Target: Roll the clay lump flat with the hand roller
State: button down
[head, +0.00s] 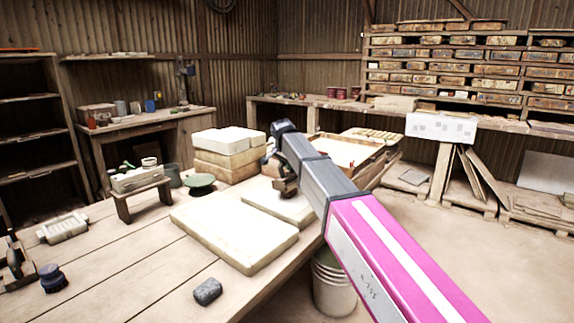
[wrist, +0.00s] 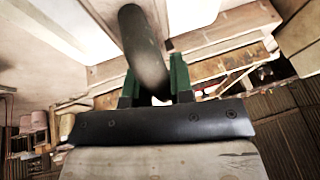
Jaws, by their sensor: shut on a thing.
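My gripper (wrist: 153,92) has green fingers closed around a dark grey-green cylinder (wrist: 143,45), which looks like part of the hand roller. In the head view my gripper (head: 272,165) is at the far end of my arm, by the far pale slab (head: 290,208). Only a small dark and brown part shows below it, and I cannot tell whether it touches the slab. A small dark grey lump (head: 207,291), possibly the clay lump, lies at the table's near edge. My arm hides part of the far slab.
A larger pale slab (head: 235,230) lies on the plank table (head: 125,255). Stacked pale blocks (head: 226,150), a green dish (head: 200,182) and a small stand (head: 140,182) are behind it. An open wooden box (head: 347,152) is beyond my arm. A bucket (head: 333,290) stands below the table edge.

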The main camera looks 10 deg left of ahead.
jog(key=shift+s+d, duration=0.35)
jog(key=shift+d, duration=0.35)
jog(key=shift+s+d, duration=0.35)
jog(key=shift+d, duration=0.3)
jog(key=shift+w+a+r, duration=0.15)
jog(key=shift+w+a, duration=0.25)
jog(key=shift+a, duration=0.35)
jog(key=shift+w+a+f, duration=0.3)
jog(key=shift+w+a, duration=0.05)
jog(key=shift+a, duration=0.35)
jog(key=shift+s+d, duration=0.4)
jog(key=shift+d, duration=0.35)
notch_tip(320, 180, up, 7)
